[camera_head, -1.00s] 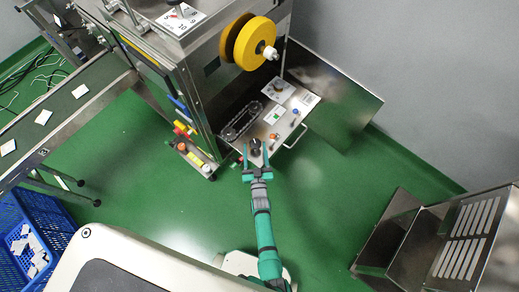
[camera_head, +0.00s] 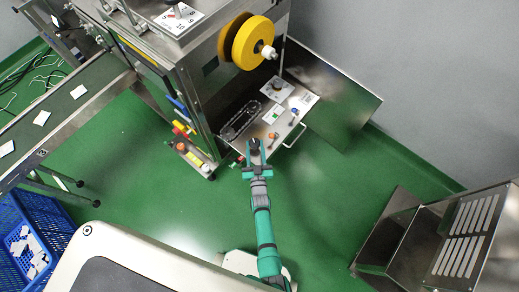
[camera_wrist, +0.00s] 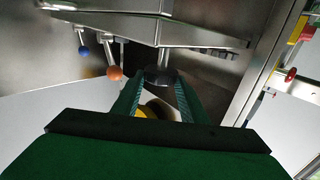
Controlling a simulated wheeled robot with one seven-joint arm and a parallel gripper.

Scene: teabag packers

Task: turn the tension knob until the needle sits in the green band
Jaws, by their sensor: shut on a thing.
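The dark round tension knob (camera_head: 254,145) sits at the front of the machine's steel shelf. In the wrist view the black knob (camera_wrist: 162,76) stands on a short stem between my fingertips. My gripper (camera_head: 255,152) is shut on it, reaching in from the front; its two fingers also show in the wrist view (camera_wrist: 160,92).
An orange knob (camera_wrist: 115,73) and a blue knob (camera_wrist: 84,51) are beside the held knob. A shelf handle (camera_head: 295,137) juts out to the right. Yellow discs (camera_head: 254,42) stand above. A conveyor (camera_head: 60,108) and blue crate (camera_head: 35,240) are at left.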

